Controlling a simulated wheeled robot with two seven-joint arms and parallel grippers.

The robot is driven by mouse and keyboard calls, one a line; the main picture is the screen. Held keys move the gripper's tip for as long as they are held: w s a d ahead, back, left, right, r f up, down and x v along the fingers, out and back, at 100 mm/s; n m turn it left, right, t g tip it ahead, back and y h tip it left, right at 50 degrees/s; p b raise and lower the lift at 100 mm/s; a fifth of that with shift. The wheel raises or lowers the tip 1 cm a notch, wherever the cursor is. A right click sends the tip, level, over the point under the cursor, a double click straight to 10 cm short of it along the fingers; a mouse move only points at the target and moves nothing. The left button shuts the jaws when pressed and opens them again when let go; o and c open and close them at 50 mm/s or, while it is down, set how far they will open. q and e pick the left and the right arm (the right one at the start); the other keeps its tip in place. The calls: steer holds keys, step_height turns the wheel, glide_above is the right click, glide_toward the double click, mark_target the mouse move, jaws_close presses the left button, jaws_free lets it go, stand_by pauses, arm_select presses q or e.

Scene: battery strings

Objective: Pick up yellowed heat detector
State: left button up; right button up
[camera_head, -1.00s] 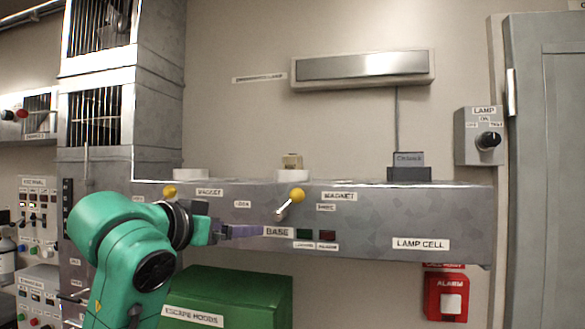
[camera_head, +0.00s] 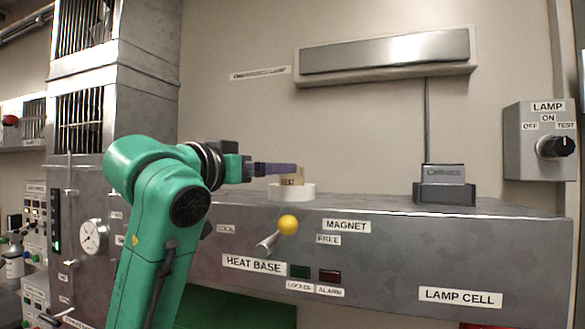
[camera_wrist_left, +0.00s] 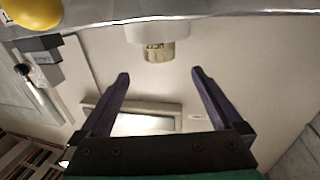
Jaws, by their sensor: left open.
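The yellowed heat detector (camera_head: 291,177) is a small tan block with a dark label. It sits on a round white base (camera_head: 306,191) on top of the grey metal bench. In the left wrist view the detector (camera_wrist_left: 159,52) is against the white base (camera_wrist_left: 158,31), ahead of the fingertips and between their lines. My left gripper (camera_head: 294,168) is open, with its purple fingers pointing right at about the detector's height. In the left wrist view the open gripper (camera_wrist_left: 160,73) holds nothing. Whether a finger touches the detector is unclear. My right gripper is not in view.
The bench (camera_head: 390,250) carries a yellow-knobbed lever (camera_head: 288,225) on its front, below the detector. A dark charger-like block (camera_head: 445,184) stands on the bench to the right. A lamp switch box (camera_head: 540,140) is on the wall. The bench top between detector and block is clear.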

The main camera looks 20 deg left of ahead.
mark_target(292, 180)
arm_select(q)
steer(key=p+x, duration=0.1)
steer(key=x, duration=0.2)
steer(key=shift+r, duration=0.2)
steer(key=p+x, duration=0.1)
steer(key=x, duration=0.1)
steer(key=p+x, duration=0.3)
steer(key=x, duration=0.2)
steer(key=shift+a+f, duration=0.1)
steer(key=shift+f, duration=0.2)
steer(key=shift+s, duration=0.4)
steer(key=shift+c, duration=1.2)
steer(key=shift+f, duration=0.1)
steer(key=c, duration=1.3)
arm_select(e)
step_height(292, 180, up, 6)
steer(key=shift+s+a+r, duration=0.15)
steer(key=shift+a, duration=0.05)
